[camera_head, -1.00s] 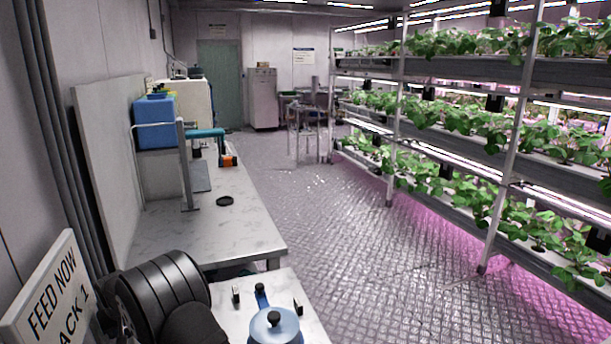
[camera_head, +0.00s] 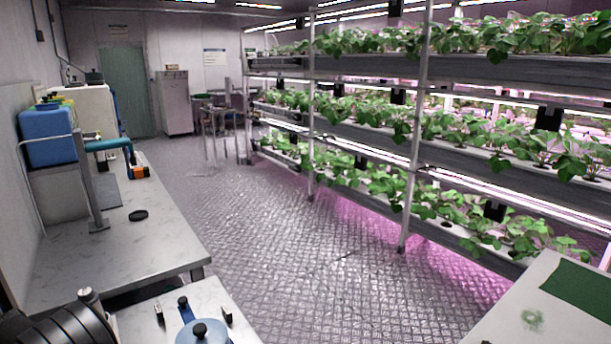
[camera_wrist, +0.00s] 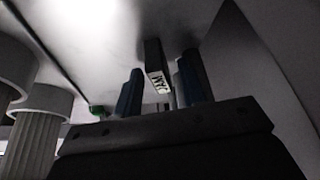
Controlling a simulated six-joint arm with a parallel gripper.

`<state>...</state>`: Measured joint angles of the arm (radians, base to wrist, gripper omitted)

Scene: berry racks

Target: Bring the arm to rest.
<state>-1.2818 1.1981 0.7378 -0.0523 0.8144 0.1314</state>
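In the wrist view my gripper (camera_wrist: 160,88) shows two dark blue fingers standing apart, with a gap between them. A dark block with a small white label (camera_wrist: 157,80) shows in line with that gap. It appears to be beyond the fingers, and I see no grip on it.
A long bench (camera_head: 125,248) runs along the left. A plant rack (camera_head: 417,130) fills the right side. A table with a green mat (camera_head: 580,288) stands bottom right. The aisle floor (camera_head: 260,230) is clear.

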